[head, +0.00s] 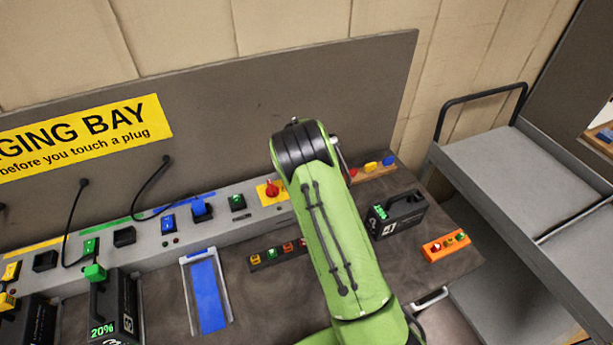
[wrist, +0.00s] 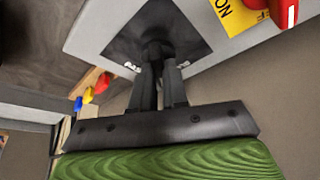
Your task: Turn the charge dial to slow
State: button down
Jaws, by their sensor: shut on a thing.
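The charge dial's dark plate (wrist: 190,42) is on the grey console in the wrist view, with part of a white label showing beside my fingers. The dial's dark knob (wrist: 153,47) sits in the middle of the plate. My gripper (wrist: 157,62) is shut on the knob, its two fingers close together. Which mark the knob points to cannot be read. In the head view my green arm hides the dial and the fingers.
A red switch (head: 271,189) on a yellow plate is just left of the arm; the same switch is close to my gripper in the wrist view (wrist: 284,10). A black battery case (head: 395,215) and an orange block (head: 446,246) stand right of the arm. A grey cart (head: 510,175) is farther right.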

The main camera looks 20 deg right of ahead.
jog(key=n+y+b, duration=0.1)
jog(key=n+b, duration=0.1)
jog(key=n, duration=0.1)
jog(key=shift+d+f+t, duration=0.1)
jog(key=shift+f+t, duration=0.05)
jog(key=shift+t, duration=0.25)
jog(key=shift+n+y+b, duration=0.7)
jog(key=shift+n+b, duration=0.3)
jog(key=shift+n, duration=0.7)
jog(key=c, duration=1.1)
grip_release()
jog(key=shift+s, duration=0.1)
jog(key=shift+c, duration=0.2)
jog(key=shift+r, duration=0.2)
jog(key=v, duration=1.5)
jog(key=shift+s+r, duration=0.2)
jog(key=shift+r, duration=0.1)
